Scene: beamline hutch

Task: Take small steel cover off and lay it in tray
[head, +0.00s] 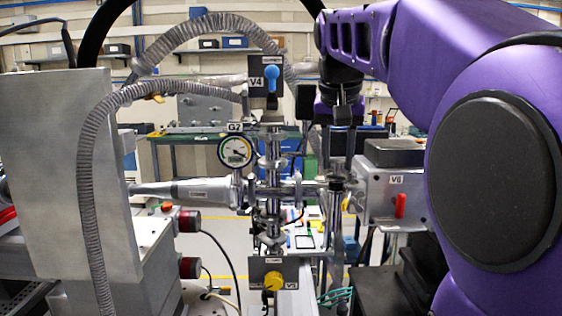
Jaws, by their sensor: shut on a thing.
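My gripper (340,150) hangs downward right of the picture's centre, under my purple arm. It is small in the head view, and its fingers overlap the metal fittings at the top of a vertical steel tube (337,235). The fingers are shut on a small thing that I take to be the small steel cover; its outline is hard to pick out. I cannot tell whether the cover still touches the tube. I cannot make out the tray with certainty.
Valve box V6 (392,195) with a red handle is close on the right. V4 (270,78) is above left. A ribbed hose (88,190) and a grey metal panel (50,170) fill the left.

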